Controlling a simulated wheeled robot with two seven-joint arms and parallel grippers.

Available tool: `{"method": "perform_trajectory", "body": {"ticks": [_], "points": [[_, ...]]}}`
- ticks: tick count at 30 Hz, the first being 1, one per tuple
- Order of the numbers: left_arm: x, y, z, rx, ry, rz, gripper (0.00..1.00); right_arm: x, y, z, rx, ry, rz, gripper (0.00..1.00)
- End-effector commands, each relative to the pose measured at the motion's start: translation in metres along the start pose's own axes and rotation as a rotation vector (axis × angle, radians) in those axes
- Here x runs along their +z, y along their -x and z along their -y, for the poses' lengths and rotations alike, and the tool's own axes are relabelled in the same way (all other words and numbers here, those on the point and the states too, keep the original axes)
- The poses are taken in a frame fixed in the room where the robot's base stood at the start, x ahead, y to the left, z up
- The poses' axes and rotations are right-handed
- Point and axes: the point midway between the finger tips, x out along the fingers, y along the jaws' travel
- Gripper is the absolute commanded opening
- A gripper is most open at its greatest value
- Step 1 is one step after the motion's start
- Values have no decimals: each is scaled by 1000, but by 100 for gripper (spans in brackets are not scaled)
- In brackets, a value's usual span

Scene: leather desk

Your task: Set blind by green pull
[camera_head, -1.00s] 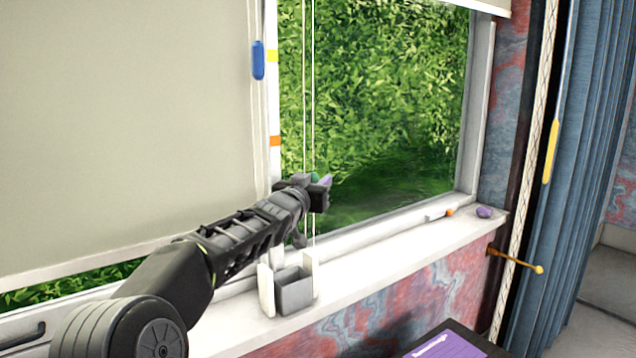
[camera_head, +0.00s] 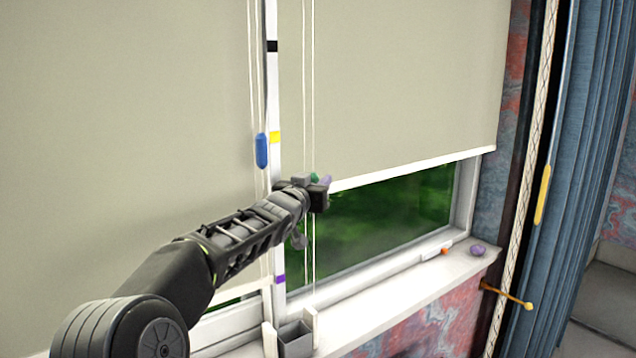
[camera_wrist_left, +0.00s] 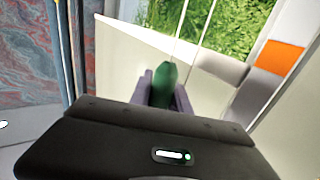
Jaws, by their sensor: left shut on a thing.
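My left gripper (camera_head: 320,190) is shut on the green pull (camera_head: 314,177), in front of the white post between the two windows. In the left wrist view the green pull (camera_wrist_left: 163,84) sits between the dark fingertips. Cords (camera_head: 308,90) run up and down from the grip. The right-hand blind (camera_head: 400,80) is partly down, its white bottom bar (camera_head: 420,168) near the gripper's height, with a strip of greenery below. The post bears a black mark (camera_head: 272,46), a yellow mark (camera_head: 275,137) and a purple mark (camera_head: 280,280). An orange mark (camera_wrist_left: 280,57) shows in the wrist view.
A blue pull (camera_head: 262,150) hangs by the left blind (camera_head: 120,120). A grey box (camera_head: 295,338), a chalk-like stick (camera_head: 436,254) and a purple stone (camera_head: 478,250) are on the sill. A blue curtain (camera_head: 585,130) with a yellow pull (camera_head: 543,194) hangs at right.

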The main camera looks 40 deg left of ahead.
Motion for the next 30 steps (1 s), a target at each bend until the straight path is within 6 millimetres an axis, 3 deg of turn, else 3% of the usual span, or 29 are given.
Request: {"method": "perform_trajectory", "body": {"ticks": [1, 3, 14, 15, 23, 30], "points": [[-12, 0, 0, 1, 0, -4, 0, 0, 9, 2, 2, -1, 1, 0], [-14, 0, 0, 1, 0, -4, 0, 0, 11, 2, 3, -2, 3, 0], [-13, 0, 0, 1, 0, -5, 0, 0, 11, 2, 4, -2, 5, 0], [-13, 0, 0, 1, 0, -5, 24, 0, 11, 2, 4, -2, 5, 0], [-12, 0, 0, 0, 0, -3, 44, 0, 11, 2, 4, -2, 4, 0], [-12, 1, 0, 0, 0, -2, 44, 0, 11, 2, 4, -2, 4, 0]]}}
